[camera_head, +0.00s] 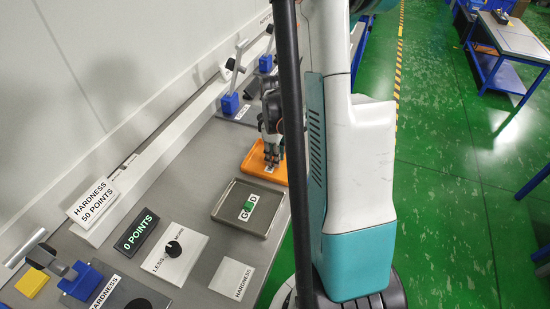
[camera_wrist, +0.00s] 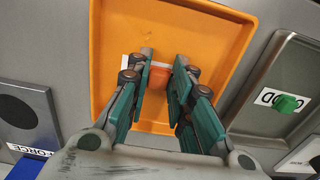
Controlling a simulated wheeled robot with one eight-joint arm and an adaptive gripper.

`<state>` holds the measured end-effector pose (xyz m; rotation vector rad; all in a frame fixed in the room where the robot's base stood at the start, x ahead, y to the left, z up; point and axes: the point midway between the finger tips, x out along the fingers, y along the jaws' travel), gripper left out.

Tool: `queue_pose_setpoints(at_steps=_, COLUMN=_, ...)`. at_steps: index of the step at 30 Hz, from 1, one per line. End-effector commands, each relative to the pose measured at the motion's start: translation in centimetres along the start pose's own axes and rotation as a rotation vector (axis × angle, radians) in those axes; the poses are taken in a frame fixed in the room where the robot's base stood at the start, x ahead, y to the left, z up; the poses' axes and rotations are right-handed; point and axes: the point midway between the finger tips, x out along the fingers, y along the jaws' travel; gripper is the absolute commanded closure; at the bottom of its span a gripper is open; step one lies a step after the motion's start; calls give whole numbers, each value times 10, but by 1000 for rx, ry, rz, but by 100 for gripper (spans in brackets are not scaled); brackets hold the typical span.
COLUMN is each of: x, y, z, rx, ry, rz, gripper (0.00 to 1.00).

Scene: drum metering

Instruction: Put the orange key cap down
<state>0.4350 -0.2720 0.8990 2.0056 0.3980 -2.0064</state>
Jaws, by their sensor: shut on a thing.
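My gripper (camera_head: 272,160) points down over the orange tray (camera_head: 249,165). In the wrist view, my gripper (camera_wrist: 163,72) is shut on the orange key cap (camera_wrist: 158,77), which shows between the two fingertips. The cap is over the floor of the orange tray (camera_wrist: 225,30), beside a white label (camera_wrist: 127,62) that is partly covered by a finger. I cannot tell whether the cap touches the tray floor. In the head view the cap is hidden by my fingers.
A grey metal tray (camera_head: 222,213) lies beside the orange one, with a GOOD label and a green cap (camera_wrist: 285,103) in it. A dial plate (camera_head: 155,263), a 0 POINTS display (camera_head: 137,233) and a blue-based lever device (camera_head: 230,104) stand on the bench. My arm hides part of the bench.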

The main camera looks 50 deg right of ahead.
Motion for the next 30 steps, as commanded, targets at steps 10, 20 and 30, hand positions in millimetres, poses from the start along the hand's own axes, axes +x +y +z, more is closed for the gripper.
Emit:
queue_pose_setpoints(at_steps=10, x=4, y=0, z=0, rx=0, ry=0, rz=0, gripper=88)
queue_pose_setpoints(at_steps=20, x=3, y=0, z=0, rx=0, ry=0, rz=0, gripper=59)
queue_pose_setpoints(at_steps=30, x=-20, y=0, z=0, rx=0, ry=0, rz=0, gripper=59)
